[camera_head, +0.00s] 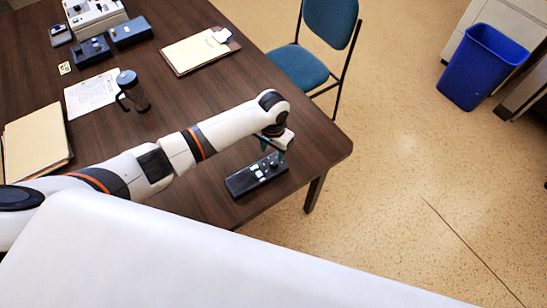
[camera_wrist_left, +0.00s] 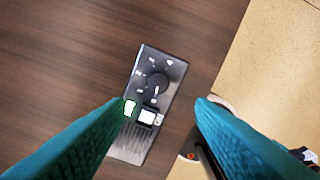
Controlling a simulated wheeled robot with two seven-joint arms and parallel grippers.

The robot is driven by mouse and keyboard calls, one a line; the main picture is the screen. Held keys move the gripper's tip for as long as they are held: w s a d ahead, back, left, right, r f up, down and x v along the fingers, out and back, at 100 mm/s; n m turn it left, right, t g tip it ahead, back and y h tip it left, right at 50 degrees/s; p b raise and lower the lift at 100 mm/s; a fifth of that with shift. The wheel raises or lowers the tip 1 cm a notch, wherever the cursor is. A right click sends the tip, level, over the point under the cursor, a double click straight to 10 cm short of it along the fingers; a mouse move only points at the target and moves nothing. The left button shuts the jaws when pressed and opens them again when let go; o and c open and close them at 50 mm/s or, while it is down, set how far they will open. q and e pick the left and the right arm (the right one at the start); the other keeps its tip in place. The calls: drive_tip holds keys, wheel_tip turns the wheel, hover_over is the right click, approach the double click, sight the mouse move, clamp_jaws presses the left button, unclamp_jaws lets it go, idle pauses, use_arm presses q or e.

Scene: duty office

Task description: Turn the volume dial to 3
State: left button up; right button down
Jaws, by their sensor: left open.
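A black box (camera_head: 243,182) with a dial and buttons lies on the brown table near its right front corner. In the left wrist view the box's grey-black top face (camera_wrist_left: 150,143) shows a round dark dial (camera_wrist_left: 158,80) with small white marks around it. The numbers are too small to read, and I cannot tell which mark the dial points to. A lit green button (camera_wrist_left: 130,107) and a white square button (camera_wrist_left: 147,116) sit below the dial. My left gripper (camera_head: 273,152) is open above the box, pointing down, with teal fingers apart and nothing between them. My right gripper is not in view.
A teal chair (camera_head: 297,68) stands by the right edge. A blue bin (camera_head: 480,68) is on the floor.

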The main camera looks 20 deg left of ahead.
use_arm(q)
hover_over(273, 162)
wheel_tip(273, 162, down, 4)
drive_tip(key=shift+s+f, duration=0.1)
drive_tip(key=f, duration=0.3)
drive_tip(key=shift+w, duration=0.2)
drive_tip(key=shift+d+f, duration=0.1)
drive_tip(key=shift+f, duration=0.2)
drive_tip(key=shift+c, duration=0.3)
drive_tip(key=c, duration=0.9)
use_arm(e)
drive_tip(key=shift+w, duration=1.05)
